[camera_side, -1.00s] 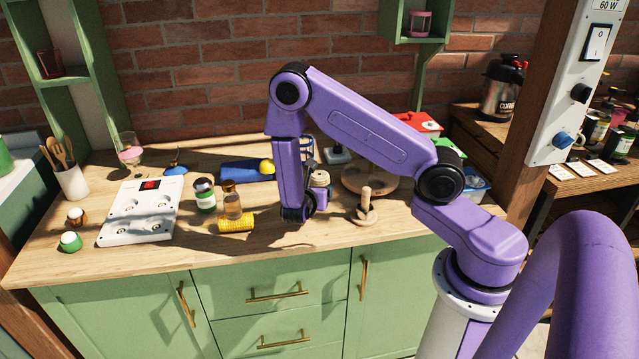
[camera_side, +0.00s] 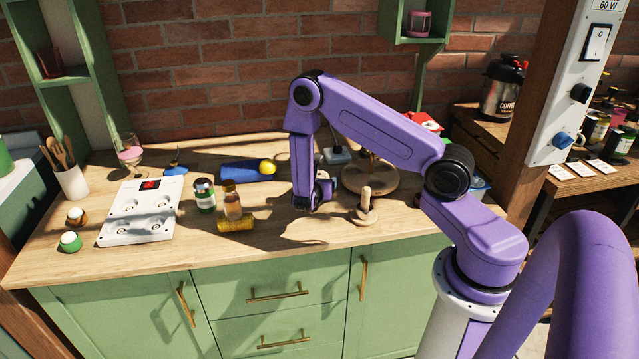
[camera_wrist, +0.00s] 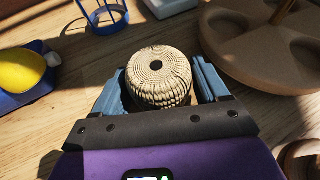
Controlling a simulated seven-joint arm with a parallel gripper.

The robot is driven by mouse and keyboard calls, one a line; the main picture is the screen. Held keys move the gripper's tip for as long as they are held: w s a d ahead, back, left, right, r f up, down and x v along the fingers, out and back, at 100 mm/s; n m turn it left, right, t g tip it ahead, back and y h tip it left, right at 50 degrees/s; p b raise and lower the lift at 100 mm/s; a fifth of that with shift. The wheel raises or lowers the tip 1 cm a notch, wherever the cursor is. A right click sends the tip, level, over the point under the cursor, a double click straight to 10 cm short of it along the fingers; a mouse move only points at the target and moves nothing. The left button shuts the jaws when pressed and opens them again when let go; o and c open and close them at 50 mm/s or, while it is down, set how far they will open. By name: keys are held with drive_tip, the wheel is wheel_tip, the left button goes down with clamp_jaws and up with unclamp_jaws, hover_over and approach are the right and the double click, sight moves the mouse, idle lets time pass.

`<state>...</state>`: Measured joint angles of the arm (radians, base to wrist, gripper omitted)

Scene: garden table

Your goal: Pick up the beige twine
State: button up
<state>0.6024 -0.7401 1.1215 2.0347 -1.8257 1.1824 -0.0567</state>
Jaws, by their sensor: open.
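The beige twine (camera_wrist: 160,76) is a round wound spool with a dark hole in its top, standing upright on the wooden counter. In the wrist view it sits between the two blue fingers of my gripper (camera_wrist: 160,90). The fingers are open, one at each side of the spool; I cannot tell whether either touches it. In the side view my gripper (camera_side: 318,198) is low over the counter, and my arm hides the twine there.
A round wooden stand (camera_wrist: 265,45) is close on the right of the gripper. A blue tray with a yellow ball (camera_wrist: 22,70) lies to the left. A blue wire holder (camera_wrist: 103,14) stands behind. A wooden piece with a peg (camera_side: 366,207) is just right in the side view.

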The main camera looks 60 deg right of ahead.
drive_tip(key=c, duration=0.8)
drive_tip(key=shift+r, duration=0.15)
